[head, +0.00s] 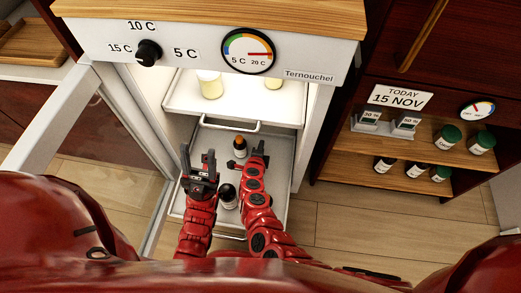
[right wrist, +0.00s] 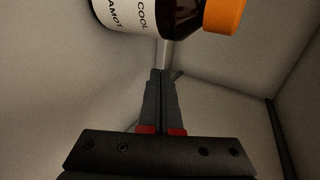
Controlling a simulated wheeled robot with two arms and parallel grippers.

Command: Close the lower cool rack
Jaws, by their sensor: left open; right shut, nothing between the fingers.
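The lower cool rack (head: 278,190) is a white tray pulled out of the cabinet, below the upper rack. A dark bottle with an orange cap (head: 240,147) stands in it, and it also shows close up in the right wrist view (right wrist: 165,14) with a label reading COOL. A second dark bottle (head: 227,196) stands nearer, between my arms. My left gripper (head: 198,162) is open and empty over the rack's left part. My right gripper (head: 258,148) is shut and empty, just right of the orange-capped bottle. My arms partly hide the rack's front.
The upper rack (head: 178,100), holding pale jars (head: 210,85), is above, with a metal handle (head: 230,129) at its front. The cabinet's glass door (head: 100,125) stands open at left. Wooden shelves (head: 400,177) with green-capped bottles are at right. Floor (head: 350,225) shows right of the rack.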

